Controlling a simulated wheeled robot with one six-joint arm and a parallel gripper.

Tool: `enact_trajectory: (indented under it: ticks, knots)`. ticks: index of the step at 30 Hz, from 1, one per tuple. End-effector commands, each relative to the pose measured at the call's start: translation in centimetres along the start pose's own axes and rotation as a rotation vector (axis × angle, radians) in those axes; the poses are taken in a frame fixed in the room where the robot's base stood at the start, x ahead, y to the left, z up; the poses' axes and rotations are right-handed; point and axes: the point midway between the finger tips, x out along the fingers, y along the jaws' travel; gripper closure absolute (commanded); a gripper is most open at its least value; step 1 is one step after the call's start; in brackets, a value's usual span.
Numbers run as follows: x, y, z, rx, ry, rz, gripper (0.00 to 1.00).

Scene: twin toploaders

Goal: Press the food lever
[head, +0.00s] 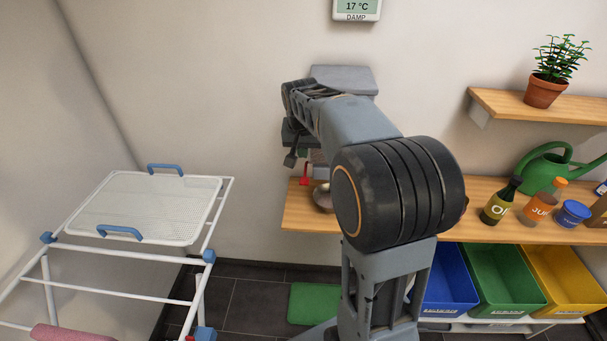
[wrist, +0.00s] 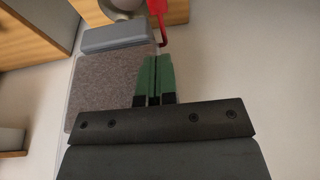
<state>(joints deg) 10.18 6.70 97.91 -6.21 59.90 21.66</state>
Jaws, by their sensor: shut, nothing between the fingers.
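The red lever (head: 304,176) stands at the left end of the wooden shelf, partly behind my arm, next to a rounded metal bowl. In the wrist view the red lever (wrist: 157,8) is at the top edge, cut off, with a thin red part reaching down just ahead of my fingertips. My gripper (wrist: 153,58) has green fingers that are shut together and empty. They appear close to the lever; I cannot tell whether they touch. In the head view my gripper (head: 290,158) hangs above and left of the lever, mostly dark and small.
The wooden shelf (head: 475,207) holds an oil bottle (head: 500,202), a juice bottle (head: 543,200), a blue tub (head: 572,213) and a green watering can (head: 550,172). Coloured bins (head: 500,280) stand below. A white drying rack (head: 125,250) stands at left. A green mat (head: 314,303) lies on the floor.

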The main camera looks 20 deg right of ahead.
Motion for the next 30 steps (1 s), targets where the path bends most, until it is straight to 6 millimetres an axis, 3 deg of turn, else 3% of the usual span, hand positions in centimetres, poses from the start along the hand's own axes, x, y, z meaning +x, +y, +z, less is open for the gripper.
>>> enact_trajectory:
  ticks: [9, 15, 21, 30]
  knots:
    - [6.1, 0.1, 0.1, 0.000, -0.005, 0.002, 1.00]
    - [8.7, 0.1, 0.7, -0.001, -0.003, 0.002, 1.00]
    - [10.0, 0.1, 1.1, 0.000, -0.001, 0.001, 1.00]
    - [10.4, 0.0, 1.2, 0.000, -0.001, 0.000, 1.00]
